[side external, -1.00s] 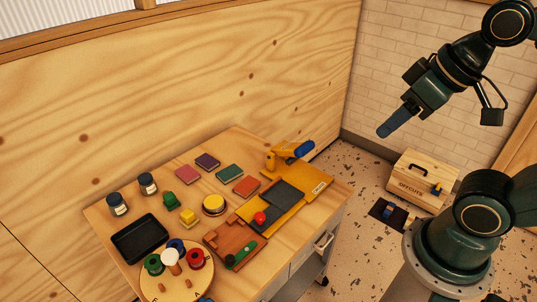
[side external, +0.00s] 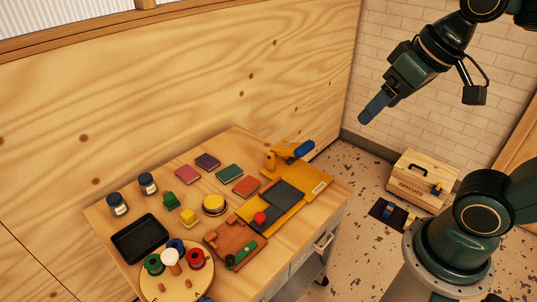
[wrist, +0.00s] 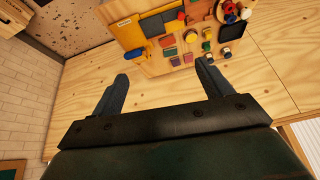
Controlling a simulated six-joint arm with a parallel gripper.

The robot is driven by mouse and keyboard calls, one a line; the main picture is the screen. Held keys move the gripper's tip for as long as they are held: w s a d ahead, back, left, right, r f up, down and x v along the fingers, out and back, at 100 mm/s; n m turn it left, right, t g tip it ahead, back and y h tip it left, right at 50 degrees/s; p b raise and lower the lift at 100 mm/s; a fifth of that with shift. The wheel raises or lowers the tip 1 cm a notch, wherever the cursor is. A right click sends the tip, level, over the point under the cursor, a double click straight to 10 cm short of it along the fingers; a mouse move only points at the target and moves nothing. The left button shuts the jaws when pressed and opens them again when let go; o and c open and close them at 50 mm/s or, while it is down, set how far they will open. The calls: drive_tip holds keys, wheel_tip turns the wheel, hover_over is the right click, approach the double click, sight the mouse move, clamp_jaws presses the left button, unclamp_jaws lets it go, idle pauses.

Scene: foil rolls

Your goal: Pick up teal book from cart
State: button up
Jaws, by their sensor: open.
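The teal book (side external: 229,173) lies flat on the wooden cart top (side external: 236,142), among several small coloured books. It looks green-teal, with an orange-red book (side external: 246,186) beside it, and a purple (side external: 207,161) and a pink one (side external: 188,174) on its other side. In the wrist view the teal book (wrist: 170,52) is small and far off. My gripper (side external: 364,120) is high up, to the right of the cart and well away from the books. In the wrist view its two fingers (wrist: 163,70) are spread apart with nothing between them.
A yellow-and-blue tool (side external: 290,152) stands at the cart's back corner. Dark and yellow boards (side external: 310,188), a black tray (side external: 140,239), two jars (side external: 147,184) and a round spool board (side external: 200,278) crowd the top. A wooden offcuts box (side external: 422,180) sits on the floor at right.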

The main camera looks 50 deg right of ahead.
drive_tip(key=w+r+m, duration=0.2)
drive_tip(key=w+r, duration=0.1)
drive_tip(key=w, duration=0.4)
drive_tip(key=m+g, duration=0.5)
drive_tip(key=m, duration=1.1)
hover_over(230, 172)
wheel_tip(230, 172, down, 32)
drive_tip(key=shift+w+f, duration=0.1)
drive_tip(key=shift+f, duration=4.3)
drive_tip(key=shift+f, duration=2.55)
